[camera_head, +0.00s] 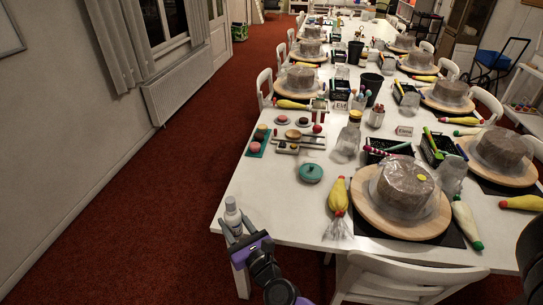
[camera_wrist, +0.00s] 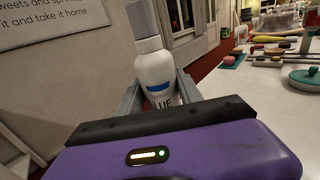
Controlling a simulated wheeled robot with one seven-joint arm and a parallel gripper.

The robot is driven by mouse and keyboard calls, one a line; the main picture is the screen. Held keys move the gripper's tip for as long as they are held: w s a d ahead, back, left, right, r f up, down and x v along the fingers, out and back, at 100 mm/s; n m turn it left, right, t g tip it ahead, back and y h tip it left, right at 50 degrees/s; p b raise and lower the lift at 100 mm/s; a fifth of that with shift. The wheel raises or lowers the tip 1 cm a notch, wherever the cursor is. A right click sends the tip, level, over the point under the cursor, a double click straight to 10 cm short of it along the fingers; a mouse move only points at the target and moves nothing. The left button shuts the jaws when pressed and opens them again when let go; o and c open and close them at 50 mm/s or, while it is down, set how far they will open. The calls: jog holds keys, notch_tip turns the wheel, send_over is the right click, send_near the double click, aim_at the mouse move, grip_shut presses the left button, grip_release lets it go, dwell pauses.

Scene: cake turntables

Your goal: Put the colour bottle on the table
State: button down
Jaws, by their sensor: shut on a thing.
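The colour bottle (camera_head: 232,213) is small and white with a grey cap. It stands upright between the fingers of my gripper (camera_head: 238,230) at the near left corner of the long white table (camera_head: 262,215). In the wrist view the bottle (camera_wrist: 157,75) shows a blue label patch and partly hidden lettering. The grey fingers of my gripper (camera_wrist: 157,98) are shut on its sides. The bottle's base is hidden behind the purple gripper body, so I cannot tell whether it touches the table.
A teal round pot (camera_head: 311,173), a yellow piping bag (camera_head: 338,198) and a wrapped cake on a wooden turntable (camera_head: 378,213) stand further right. A white chair (camera_head: 405,276) is at the near edge. The table's near left corner is mostly bare.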

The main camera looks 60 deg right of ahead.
jog(key=s+d+r+m+g+h+p, duration=0.1)
jog(key=s+d+r+m+g+h, duration=0.15)
jog(key=d, duration=0.65)
jog(key=s+d+r+m+g+h+p, duration=0.1)
jog(key=s+d+r+m+g+h, duration=0.2)
jog(key=d, duration=0.5)
jog(key=s+d+r+m+g+h+p, duration=0.1)
jog(key=s+d+r+h, duration=0.2)
jog(key=d, duration=0.6)
jog(key=shift+y, duration=0.25)
jog(key=shift+s+d+f+b, duration=0.1)
jog(key=shift+s+f+b, duration=0.1)
jog(key=shift+f+b, duration=2.75)
jog(key=shift+s+d+f+b, duration=0.1)
jog(key=shift+s+f+b, duration=0.15)
jog(key=shift+f+b, duration=2.65)
jog(key=shift+s+d+f+b, duration=0.15)
jog(key=shift+f+b, duration=1.25)
jog(key=shift+f, duration=3.05)
jog(key=shift+a, duration=0.1)
jog(key=shift+f, duration=0.15)
jog(key=c, duration=0.8)
grip_release()
